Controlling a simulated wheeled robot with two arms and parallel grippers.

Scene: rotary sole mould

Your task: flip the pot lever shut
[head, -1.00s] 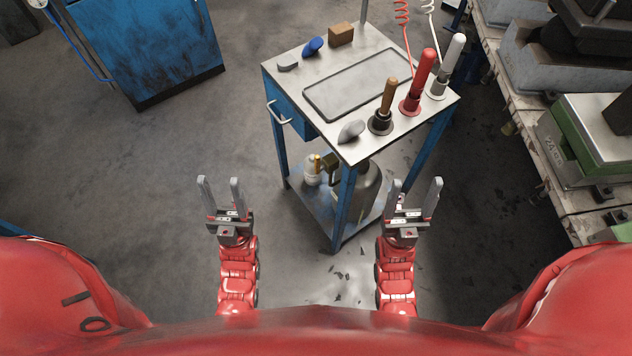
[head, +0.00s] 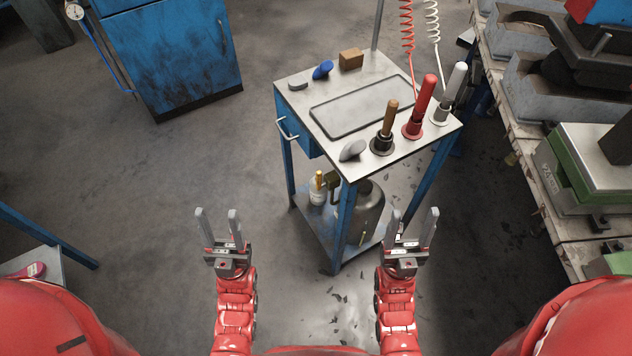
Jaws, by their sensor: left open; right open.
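A dark grey rounded tank (head: 369,212) stands on the lower shelf of the blue cart and may be the pot. The cart's top and front leg hide part of it. I cannot make out a lever on it or tell its position. My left gripper (head: 217,214) is open and empty, to the left of the cart and well apart from the tank. My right gripper (head: 412,212) is open and empty. It appears just right of the tank in the picture, in front of the cart's lower part, with no visible contact.
The cart's metal top (head: 300,97) carries a brown-handled tool (head: 389,122), a red one (head: 421,100) and a white one (head: 452,87). A bottle (head: 317,192) stands on its lower shelf. Machinery (head: 580,165) lines the right. A blue cabinet (head: 170,50) is back left.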

